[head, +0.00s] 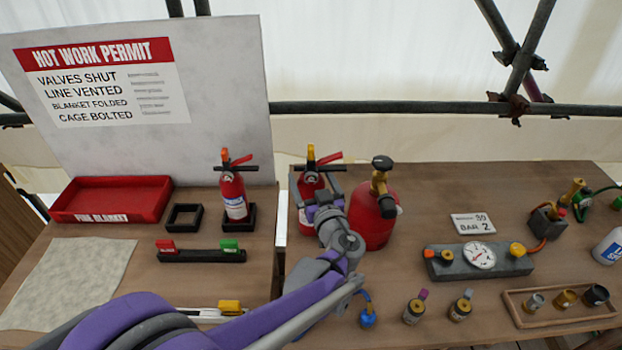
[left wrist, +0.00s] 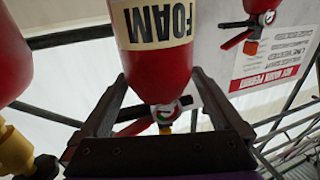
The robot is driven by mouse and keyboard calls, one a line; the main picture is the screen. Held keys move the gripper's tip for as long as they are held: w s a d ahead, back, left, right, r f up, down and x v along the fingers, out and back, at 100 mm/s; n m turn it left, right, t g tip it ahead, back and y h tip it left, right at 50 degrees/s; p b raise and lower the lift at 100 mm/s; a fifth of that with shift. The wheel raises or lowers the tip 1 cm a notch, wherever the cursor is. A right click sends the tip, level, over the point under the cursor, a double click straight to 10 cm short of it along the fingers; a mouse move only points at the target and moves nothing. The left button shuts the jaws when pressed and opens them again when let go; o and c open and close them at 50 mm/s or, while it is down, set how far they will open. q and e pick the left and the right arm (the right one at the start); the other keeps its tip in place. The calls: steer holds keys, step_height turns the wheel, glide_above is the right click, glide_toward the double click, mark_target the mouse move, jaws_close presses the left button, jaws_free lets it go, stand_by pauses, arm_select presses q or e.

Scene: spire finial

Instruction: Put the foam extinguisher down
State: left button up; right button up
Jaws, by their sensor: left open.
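The foam extinguisher (head: 308,182) is red with a yellow-topped valve and red lever. It appears upright at the left end of the right table, partly hidden by my arm. In the left wrist view the foam extinguisher (left wrist: 163,62) shows a cream FOAM label and a round gauge. My left gripper (head: 326,198) is at its body. In the left wrist view the open fingers of the gripper (left wrist: 160,88) lie on either side of the extinguisher's neck end. Whether its base touches the table is hidden. My right gripper is not in view.
Another extinguisher (head: 233,190) stands in a black square holder; an empty square holder (head: 184,217) is left of it. A large red tank (head: 372,218) stands close right of the foam extinguisher. A red tray (head: 110,200) and a gauge block (head: 479,258) lie farther out.

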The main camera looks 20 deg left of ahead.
arm_select(q)
steer(key=v, duration=1.2)
steer(key=s+a+f+m+g+h+p, duration=0.4)
steer(key=s+a+f+g, duration=0.3)
steer(key=s, duration=0.4)
steer(key=s+d+f+m+g+h+p, duration=0.1)
steer(key=s+d+m+h+p, duration=0.1)
steer(key=s+d+h, duration=0.4)
steer(key=shift+s+m+h, duration=0.7)
steer(key=shift+s+m, duration=0.05)
steer(key=shift+m, duration=0.15)
